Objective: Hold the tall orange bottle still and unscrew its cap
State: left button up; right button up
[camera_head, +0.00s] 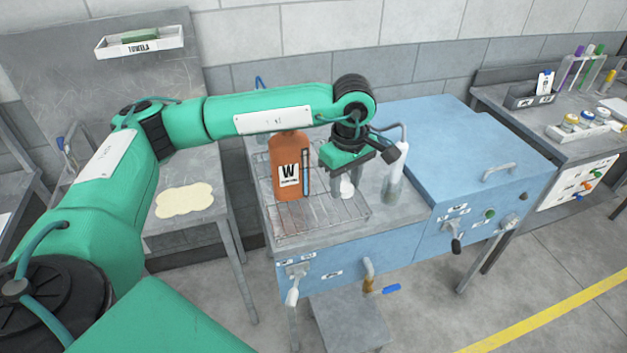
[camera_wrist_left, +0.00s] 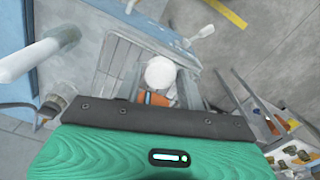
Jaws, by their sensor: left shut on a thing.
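The tall orange bottle (camera_head: 289,165) stands upright on the wire rack of the blue bench, with a white label marked "W". Its top is hidden behind my left arm in the head view. Only a small orange part of it (camera_wrist_left: 155,98) shows in the left wrist view. My left gripper (camera_head: 347,188) points down just right of the bottle, above the rack. It is shut on a white round cap-like thing (camera_wrist_left: 160,72), which shows between the fingers. I cannot tell whether the bottle's neck is bare. My right gripper is not in view.
The wire rack (camera_head: 325,222) has bare room in front. A raised blue cabinet (camera_head: 450,150) is at the right. A beige cloth (camera_head: 184,199) lies on the left table.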

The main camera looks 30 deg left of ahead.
pick_arm(q)
jog(key=n, duration=0.2)
jog(key=w+a+n, duration=0.1)
jog(key=shift+w+r+n, duration=0.1)
jog(key=shift+r+n, duration=0.3)
jog(key=n, duration=0.4)
jog(key=n+p, duration=0.3)
jog(key=n, duration=1.7)
send_over(318, 209)
notch_tip(318, 209, down, 12)
jog(key=shift+f, duration=0.25)
notch_tip(318, 209, down, 4)
jog(key=shift+f+p, duration=0.1)
jog(key=shift+p, duration=0.65)
jog(key=shift+f, duration=0.15)
jog(key=o, duration=1.1)
